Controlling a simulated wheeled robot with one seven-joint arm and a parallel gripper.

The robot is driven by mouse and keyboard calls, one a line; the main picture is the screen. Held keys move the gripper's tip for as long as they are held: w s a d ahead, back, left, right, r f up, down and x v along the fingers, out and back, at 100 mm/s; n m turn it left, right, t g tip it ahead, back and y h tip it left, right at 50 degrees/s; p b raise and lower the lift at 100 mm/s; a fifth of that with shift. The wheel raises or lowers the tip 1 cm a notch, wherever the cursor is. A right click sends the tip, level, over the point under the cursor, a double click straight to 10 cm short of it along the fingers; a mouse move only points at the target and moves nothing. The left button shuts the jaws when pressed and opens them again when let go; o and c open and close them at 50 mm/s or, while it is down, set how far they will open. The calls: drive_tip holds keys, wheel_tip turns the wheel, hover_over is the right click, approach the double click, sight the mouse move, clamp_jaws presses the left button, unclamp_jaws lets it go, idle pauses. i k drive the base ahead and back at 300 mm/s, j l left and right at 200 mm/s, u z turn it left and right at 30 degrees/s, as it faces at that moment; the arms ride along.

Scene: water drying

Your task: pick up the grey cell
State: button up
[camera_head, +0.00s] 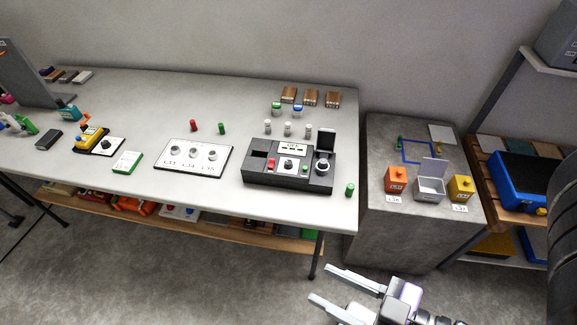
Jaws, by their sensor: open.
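My gripper (319,282) is open and empty at the bottom of the view, in front of the table and apart from everything on it. Its two silver fingers point left. Three small light grey cylinders, a left one (267,127), a middle one (287,129) and a right one (308,131), stand upright behind the dark instrument (262,178). Three grey round pieces, one of them in the middle (194,153), sit on a white labelled plate (170,165). I cannot tell which of these is the grey cell.
Red (193,126) and green (221,128) cylinders stand behind the plate. Another green cylinder (350,190) stands near the table's right edge. A grey stand (400,232) to the right bears an orange box (396,180), an open grey box (429,188) and a yellow box (460,188).

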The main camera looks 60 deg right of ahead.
sight(323, 161)
drive_tip(key=i+j, duration=0.1)
drive_tip(key=j, duration=0.45)
drive_tip(key=i+j, duration=0.1)
drive_tip(key=j, duration=0.45)
drive_tip(key=j+z, duration=0.1)
drive_tip(key=z, duration=0.3)
drive_tip(key=j+z, duration=0.1)
drive_tip(key=z, duration=0.35)
drive_tip(key=j+z, duration=0.15)
drive_tip(key=z, duration=0.65)
drive_tip(key=k+j, duration=0.05)
